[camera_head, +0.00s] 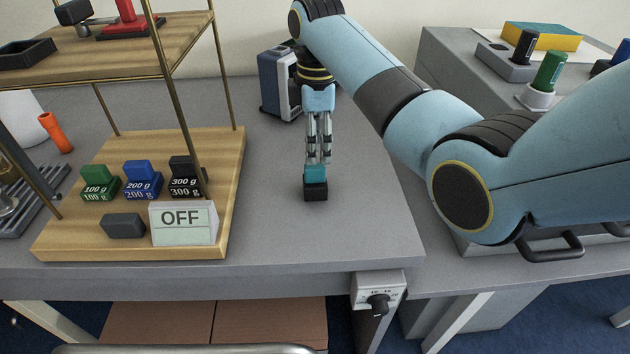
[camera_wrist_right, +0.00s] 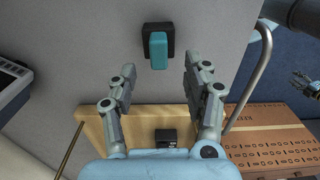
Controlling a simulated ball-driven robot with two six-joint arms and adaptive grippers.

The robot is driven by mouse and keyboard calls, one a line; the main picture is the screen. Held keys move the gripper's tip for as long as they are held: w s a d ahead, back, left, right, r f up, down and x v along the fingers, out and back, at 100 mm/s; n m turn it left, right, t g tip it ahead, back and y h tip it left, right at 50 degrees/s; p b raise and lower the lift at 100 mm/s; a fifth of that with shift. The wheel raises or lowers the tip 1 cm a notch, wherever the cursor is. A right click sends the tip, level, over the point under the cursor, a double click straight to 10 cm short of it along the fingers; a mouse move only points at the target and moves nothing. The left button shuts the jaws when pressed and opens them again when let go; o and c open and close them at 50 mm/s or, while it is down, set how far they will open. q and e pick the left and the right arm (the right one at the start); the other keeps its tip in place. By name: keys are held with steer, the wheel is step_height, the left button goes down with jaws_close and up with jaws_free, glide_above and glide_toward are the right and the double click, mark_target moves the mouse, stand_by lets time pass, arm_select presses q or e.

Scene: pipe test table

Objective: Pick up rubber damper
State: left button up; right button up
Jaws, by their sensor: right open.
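A small black block with a teal upper part (camera_head: 315,189) stands on the grey table; I take it to be the rubber damper, though no label shows. It also shows in the wrist view (camera_wrist_right: 158,48), ahead of the fingertips and between their lines. My right gripper (camera_head: 318,160) points down just above it in the head view. Its two fingers are apart in the wrist view (camera_wrist_right: 160,68) with nothing between them, and do not appear to touch the block. A small jointed gripper, seemingly my left (camera_wrist_right: 303,84), shows at the wrist view's right edge, too small to read.
A wooden stand (camera_head: 236,180) at left holds green, blue and black weights, a dark grey block (camera_head: 123,225) and an OFF sign (camera_head: 184,223). A blue-grey device (camera_head: 277,83) stands behind. A grey case (camera_head: 440,60) is at right. Table around the block is clear.

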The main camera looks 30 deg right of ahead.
mark_target(315, 166)
step_height(315, 166, down, 6)
steer(key=shift+w+a+f+p, duration=0.1)
steer(key=shift+f+p, duration=0.15)
steer(key=shift+p, duration=0.05)
jaws_close()
stand_by(0.3)
